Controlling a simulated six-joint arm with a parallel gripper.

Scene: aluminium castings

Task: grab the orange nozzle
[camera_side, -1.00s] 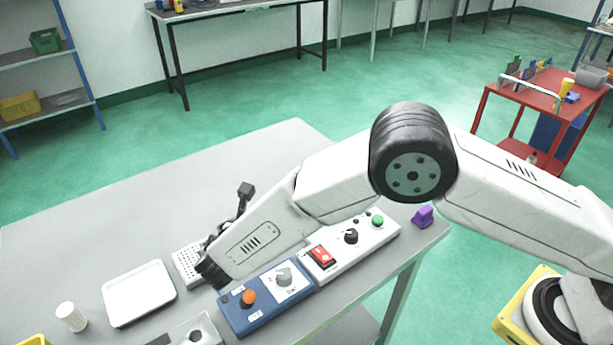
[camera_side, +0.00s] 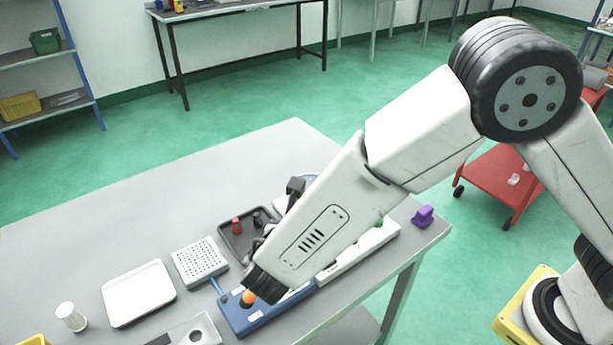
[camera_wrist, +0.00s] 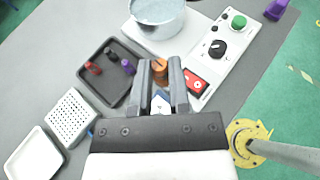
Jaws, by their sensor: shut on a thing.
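The orange nozzle (camera_wrist: 160,66) shows in the wrist view as a short orange-brown cylinder between my fingertips. My gripper (camera_wrist: 161,76) is shut on it, one dark finger on each side. The nozzle is right of a dark tray (camera_wrist: 92,97). I cannot tell whether it is clear of the surface below. In the side view my arm hides the nozzle and most of the gripper. The tray holds a red nozzle (camera_wrist: 93,68), a dark nozzle (camera_wrist: 110,54) and a purple nozzle (camera_wrist: 127,67).
A metal pot (camera_wrist: 157,22) stands just beyond the gripper. A white control box (camera_wrist: 224,50) lies to the right. A blue box with an orange knob (camera_side: 248,298) is at the table's front. A perforated block (camera_side: 199,262) and a white tray (camera_side: 139,293) lie left.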

